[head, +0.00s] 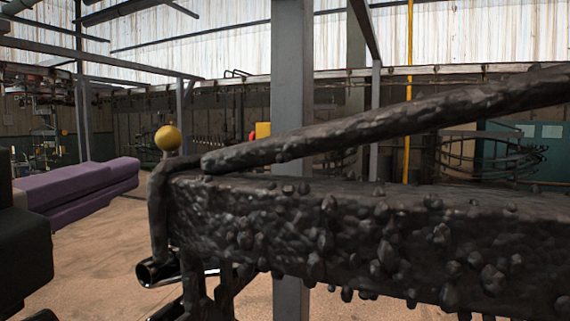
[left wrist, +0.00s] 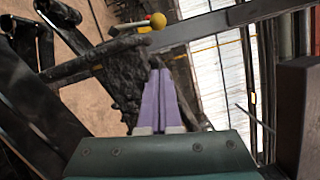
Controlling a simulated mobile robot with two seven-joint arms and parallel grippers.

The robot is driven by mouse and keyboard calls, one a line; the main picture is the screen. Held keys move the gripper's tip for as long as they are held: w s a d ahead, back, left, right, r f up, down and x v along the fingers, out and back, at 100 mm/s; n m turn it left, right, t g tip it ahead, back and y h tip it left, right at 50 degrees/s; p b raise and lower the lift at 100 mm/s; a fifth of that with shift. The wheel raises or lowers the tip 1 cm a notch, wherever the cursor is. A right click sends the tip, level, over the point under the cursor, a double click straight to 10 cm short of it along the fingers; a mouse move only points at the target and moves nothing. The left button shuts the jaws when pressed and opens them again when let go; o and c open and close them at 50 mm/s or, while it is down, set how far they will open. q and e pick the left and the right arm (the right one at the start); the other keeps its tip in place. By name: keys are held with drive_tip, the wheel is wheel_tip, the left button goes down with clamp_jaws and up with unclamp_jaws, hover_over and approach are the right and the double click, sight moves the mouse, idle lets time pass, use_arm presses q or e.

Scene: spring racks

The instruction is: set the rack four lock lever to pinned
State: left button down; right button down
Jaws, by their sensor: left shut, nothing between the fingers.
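A yellow ball knob (head: 168,138) sits on a short grey stem at the left end of a dark, lumpy metal beam (head: 350,240). It looks like the end of the lock lever; no rack number is readable. The knob also shows in the left wrist view (left wrist: 158,21), beyond the fingertips. My left gripper (head: 136,172) comes in from the left with purple fingers, left of the knob and apart from it in the picture. In the left wrist view its fingers (left wrist: 160,72) lie together, shut and empty. My right gripper is not in view.
A dark slanted bar (head: 390,120) runs from near the knob up to the right. A short metal tube (head: 157,273) hangs below the beam's left end. A grey post (head: 292,90) stands behind the beam. Brown floor (head: 90,250) is clear below my left gripper.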

sight(164, 177)
use_arm(q)
drive_tip(key=w+p, duration=0.1)
drive_tip(key=w, duration=0.3)
drive_tip(key=w+r+p, duration=0.1)
drive_tip(key=w+p, duration=0.1)
drive_tip(key=w, duration=0.1)
drive_tip(key=w+a+p, duration=0.1)
drive_tip(key=w, duration=0.3)
drive_tip(key=shift+w+r, duration=0.2)
drive_tip(key=shift+w, duration=0.1)
drive_tip(key=shift+w+a+p, duration=0.45)
drive_tip(key=shift+w+a, duration=0.05)
drive_tip(key=shift+w, duration=0.05)
drive_tip(key=shift+a, duration=0.1)
